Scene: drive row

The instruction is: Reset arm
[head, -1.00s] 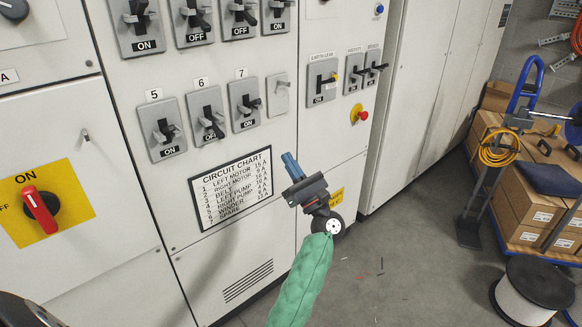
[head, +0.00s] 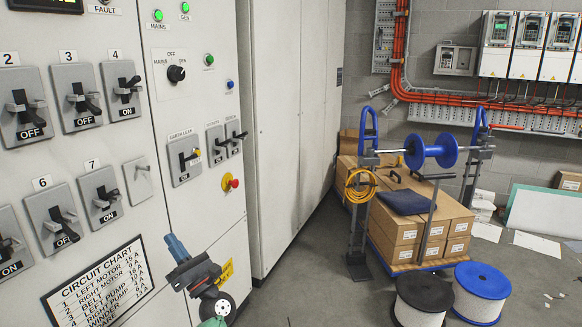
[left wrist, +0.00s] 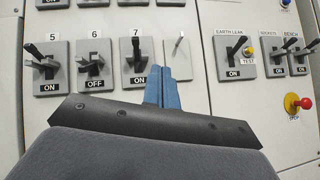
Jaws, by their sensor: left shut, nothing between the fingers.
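My left gripper (head: 177,246) is shut and empty, with its blue fingers pressed together. It is in front of the white cabinet, right of the circuit chart (head: 99,290). In the left wrist view its closed fingertips (left wrist: 163,70) point up the panel, below and between switch 7 (left wrist: 137,62) and a small plain plate (left wrist: 179,50); I cannot tell the gap to the panel. Switch 7 is labelled ON, and switch 6 (left wrist: 94,65) is labelled OFF. My right gripper is not in view.
The earth leak switch (head: 184,158) and red stop button (head: 230,184) are on the panel right of the switches. A cart with cardboard boxes (head: 407,215) and two cable spools (head: 481,291) stand at right. Grey floor (head: 300,270) is open between cabinet and cart.

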